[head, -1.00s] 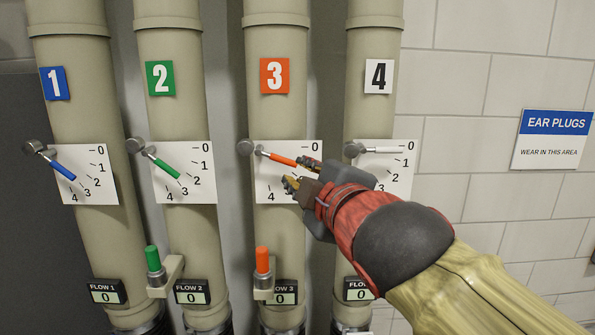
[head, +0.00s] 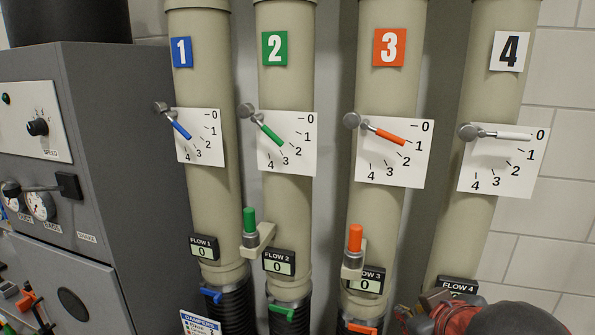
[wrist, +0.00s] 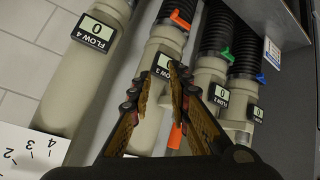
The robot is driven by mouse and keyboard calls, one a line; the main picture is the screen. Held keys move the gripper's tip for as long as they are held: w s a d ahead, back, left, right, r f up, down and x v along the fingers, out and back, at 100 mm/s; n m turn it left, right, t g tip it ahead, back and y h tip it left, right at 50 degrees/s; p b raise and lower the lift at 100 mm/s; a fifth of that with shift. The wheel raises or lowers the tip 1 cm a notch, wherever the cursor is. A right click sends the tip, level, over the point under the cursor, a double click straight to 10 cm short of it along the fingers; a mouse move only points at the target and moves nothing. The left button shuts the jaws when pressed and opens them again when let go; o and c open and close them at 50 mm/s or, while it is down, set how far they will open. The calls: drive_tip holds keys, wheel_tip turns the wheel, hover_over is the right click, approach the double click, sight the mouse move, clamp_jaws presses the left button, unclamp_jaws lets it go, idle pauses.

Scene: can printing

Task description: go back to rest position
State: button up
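My gripper (wrist: 166,66) shows in the wrist view with its brown fingers partly apart and nothing between them. It points toward the pipe with the FLOW 3 display. In the head view only part of my red and black wrist shows at the bottom right; its fingers are mostly hidden. The orange lever (head: 389,137) on pipe 3 points near 1. The white lever (head: 508,136) on pipe 4 points to 0. The green lever (head: 271,135) and blue lever (head: 180,130) slant down to the right. No lever is in my gripper.
A grey machine cabinet (head: 120,130) with knobs and gauges stands at the left. Green (head: 249,221) and orange (head: 355,238) upright knobs stick out from the pipes. The FLOW 3 display (head: 366,281) reads 0. Dark hoses with coloured clips lie below. The dials are unobstructed.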

drive_tip(key=s+f+m+g+b, duration=0.1)
drive_tip(key=s+f+b, duration=0.2)
drive_tip(key=f, duration=0.7)
drive_tip(key=s+f+m+g+b, duration=0.1)
drive_tip(key=s+f+b, duration=0.3)
drive_tip(key=f+b, duration=0.4)
drive_tip(key=s+a+f+m+g+y+b, duration=0.1)
drive_tip(key=f+b, duration=0.4)
drive_tip(key=f, duration=0.8)
drive_tip(key=shift+s+f+m+g+b, duration=0.2)
drive_tip(key=shift+s+m+g+b, duration=0.3)
drive_tip(key=shift+s, duration=0.75)
drive_tip(key=shift+a, duration=0.1)
